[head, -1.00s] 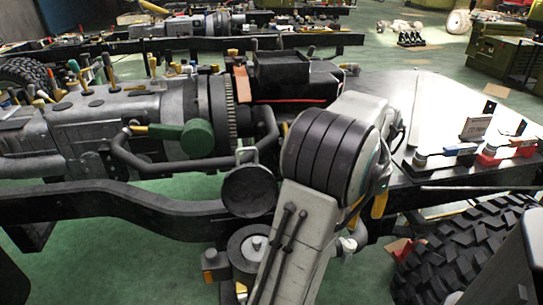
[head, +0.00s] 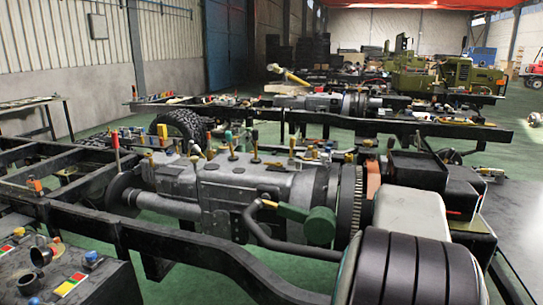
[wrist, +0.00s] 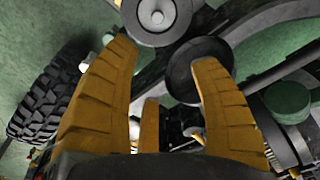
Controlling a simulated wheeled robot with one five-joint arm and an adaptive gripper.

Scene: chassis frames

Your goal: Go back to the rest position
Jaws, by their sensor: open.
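My gripper (wrist: 165,58) shows in the wrist view with its yellow ribbed fingers spread apart and nothing between them. Beyond the fingers are a round black disc (wrist: 190,82) and a grey round part with a central bolt (wrist: 157,18) on the chassis. I cannot tell how far the fingertips are from them.
A long black chassis frame (head: 215,255) carries a grey gearbox (head: 240,190) with a green cylinder (head: 318,226). A treaded tire (wrist: 50,100) is at left in the wrist view. More chassis and green machines (head: 450,75) stand behind. Green floor (head: 85,238) shows between.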

